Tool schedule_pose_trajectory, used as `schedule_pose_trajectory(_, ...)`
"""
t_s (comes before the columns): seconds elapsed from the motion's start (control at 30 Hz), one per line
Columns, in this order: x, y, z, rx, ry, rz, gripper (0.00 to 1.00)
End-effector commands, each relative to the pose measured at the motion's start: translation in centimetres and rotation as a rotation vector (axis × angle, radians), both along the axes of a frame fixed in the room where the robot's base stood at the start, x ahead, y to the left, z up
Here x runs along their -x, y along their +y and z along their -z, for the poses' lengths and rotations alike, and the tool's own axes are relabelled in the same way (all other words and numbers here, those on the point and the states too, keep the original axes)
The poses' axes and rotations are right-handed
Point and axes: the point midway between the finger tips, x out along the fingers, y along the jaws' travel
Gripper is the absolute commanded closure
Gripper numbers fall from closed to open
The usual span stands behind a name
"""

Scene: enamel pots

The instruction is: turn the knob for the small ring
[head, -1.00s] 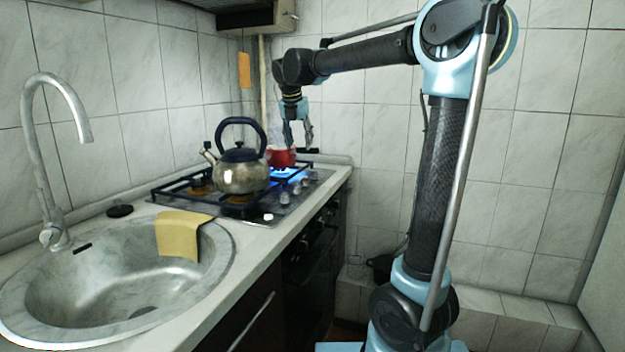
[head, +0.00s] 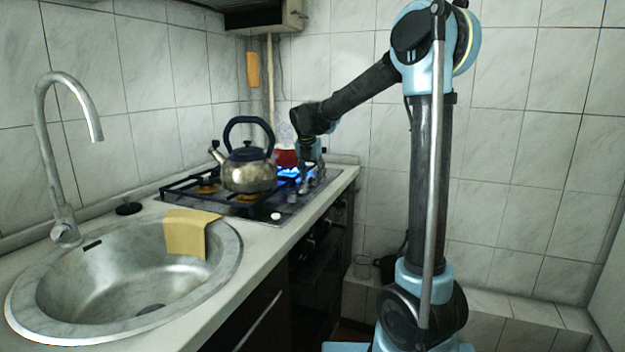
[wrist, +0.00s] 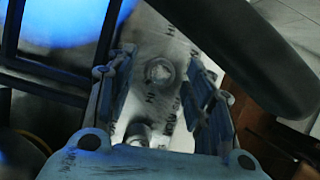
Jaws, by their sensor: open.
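My gripper (wrist: 158,92) is open, with its two fingers on either side of a round knob (wrist: 160,72) on the metal stove panel. I cannot tell whether the fingers touch the knob. A second knob (wrist: 138,133) lies closer to the gripper's base. In the head view my gripper (head: 312,163) is low at the right side of the stove (head: 285,208), over the row of knobs, and partly hides them. Blue flame (head: 290,172) burns at the back right. It shows as a blue glow (wrist: 65,15) in the wrist view. Which knob serves the small ring is unclear.
A red pot (head: 285,156) stands at the back by the flame. A dark handle-like bar (wrist: 245,50) passes close to the right finger. The sink is nearer, with a yellow cloth (head: 187,235).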

Motion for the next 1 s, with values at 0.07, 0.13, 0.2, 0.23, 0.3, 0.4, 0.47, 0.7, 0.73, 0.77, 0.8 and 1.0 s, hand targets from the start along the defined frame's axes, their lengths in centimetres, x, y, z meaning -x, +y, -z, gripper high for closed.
schedule_pose_trajectory(0.07, -0.23, -0.08, 0.56, 0.000, 0.000, 0.001, 0.52)
schedule_pose_trajectory(0.13, -0.32, -0.12, 0.85, 0.000, 0.000, 0.001, 0.52)
schedule_pose_trajectory(0.2, -0.37, -0.15, 0.99, 0.000, 0.000, 0.001, 0.52)
schedule_pose_trajectory(0.23, -0.39, -0.15, 1.02, 0.000, 0.000, 0.001, 0.52)
schedule_pose_trajectory(0.3, -0.39, -0.15, 1.04, 0.000, 0.000, 0.001, 0.52)
schedule_pose_trajectory(0.4, -0.38, -0.14, 1.03, 0.000, 0.000, 0.001, 0.52)
schedule_pose_trajectory(0.47, -0.38, -0.14, 1.03, 0.000, 0.000, 0.001, 0.54)
schedule_pose_trajectory(0.7, -0.39, -0.13, 1.02, 0.000, 0.000, 0.001, 0.95)
schedule_pose_trajectory(0.73, -0.39, -0.13, 1.02, 0.000, 0.000, 0.001, 0.95)
schedule_pose_trajectory(0.77, -0.42, 0.10, 1.01, 0.000, 0.000, 0.001, 0.95)
schedule_pose_trajectory(0.8, -0.40, 0.04, 1.01, -0.001, 0.000, 0.002, 0.95)
schedule_pose_trajectory(1.0, -0.40, 0.04, 1.02, -0.002, 0.001, 0.030, 0.95)
